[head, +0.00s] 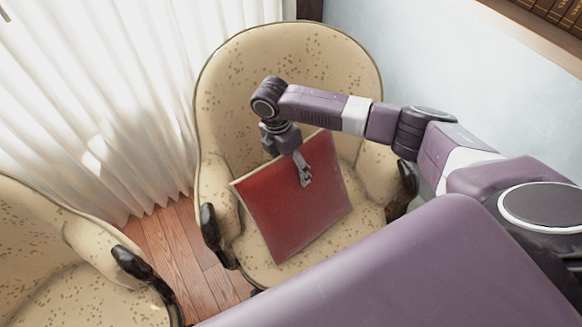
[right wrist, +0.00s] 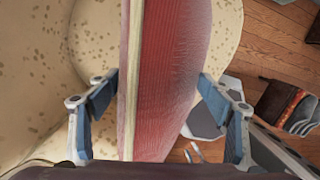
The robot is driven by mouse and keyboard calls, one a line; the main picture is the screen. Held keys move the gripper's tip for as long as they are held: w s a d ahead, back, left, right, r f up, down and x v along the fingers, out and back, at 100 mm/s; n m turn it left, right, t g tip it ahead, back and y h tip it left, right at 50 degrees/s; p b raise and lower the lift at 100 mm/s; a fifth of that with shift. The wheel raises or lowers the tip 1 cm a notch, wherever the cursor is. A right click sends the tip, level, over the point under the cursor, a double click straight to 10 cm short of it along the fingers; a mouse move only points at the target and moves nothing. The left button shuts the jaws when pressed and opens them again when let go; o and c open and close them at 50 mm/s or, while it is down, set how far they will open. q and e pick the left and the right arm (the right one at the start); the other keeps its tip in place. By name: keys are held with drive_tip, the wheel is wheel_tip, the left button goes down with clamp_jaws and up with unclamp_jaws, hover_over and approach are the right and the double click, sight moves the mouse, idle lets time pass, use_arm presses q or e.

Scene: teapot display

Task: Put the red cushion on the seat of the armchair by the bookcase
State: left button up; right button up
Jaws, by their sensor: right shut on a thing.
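The red cushion (head: 291,206) is square with a pale edge and stands tilted over the seat of the beige speckled armchair (head: 285,62). My right gripper (head: 304,174) is shut on the cushion near its upper edge, coming down from above. In the right wrist view the cushion (right wrist: 165,75) runs between the two fingers (right wrist: 158,98). The cushion's lower corner is at or just above the seat (head: 258,272); I cannot tell whether it touches. My left gripper is not in view.
A second speckled armchair (head: 45,262) stands at the lower left. White curtains (head: 90,90) hang behind it, over a wooden floor (head: 180,245). Books on a shelf (head: 555,12) show at the top right. The right wrist view also shows a brown object (right wrist: 278,100) near the floor.

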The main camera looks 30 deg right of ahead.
drive_tip(key=o, duration=2)
drive_tip(key=shift+r, duration=0.1)
drive_tip(key=r, duration=0.4)
drive_tip(key=w+a+r, duration=0.1)
drive_tip(key=r, duration=0.6)
drive_tip(key=shift+w+a+r, duration=0.15)
drive_tip(key=shift+a+r, duration=0.15)
drive_tip(key=shift+r, duration=0.05)
drive_tip(key=shift+f, duration=0.1)
